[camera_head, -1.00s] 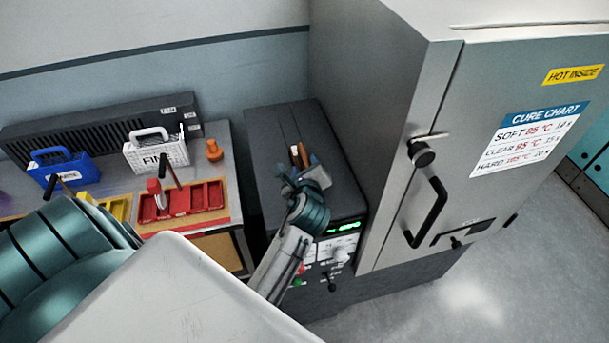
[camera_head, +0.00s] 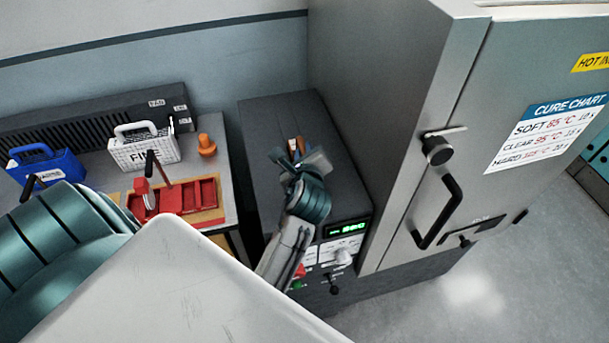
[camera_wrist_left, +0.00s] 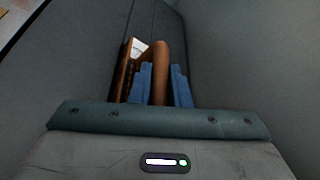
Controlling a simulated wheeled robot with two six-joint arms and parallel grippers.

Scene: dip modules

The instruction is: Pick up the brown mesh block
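The brown mesh block (camera_wrist_left: 124,72) stands on the dark top of the unit beside the oven, mostly hidden by my left gripper. In the left wrist view its thin brown side and a white label show at the left, with a thick brown upright bar, seemingly its handle, at the middle. In the head view only a small brown piece (camera_head: 293,145) shows. My left gripper (camera_wrist_left: 164,82) has its blue fingers on either side of the bar, very close to it. Whether they press on it I cannot tell. The left gripper also shows in the head view (camera_head: 297,158). My right gripper is not seen.
A large grey oven (camera_head: 398,110) rises close to the right of the dark unit (camera_head: 265,125). On the bench at the left are a white basket (camera_head: 145,150), a blue basket (camera_head: 50,168), a red tray (camera_head: 190,196) and an orange knob-like piece (camera_head: 206,146).

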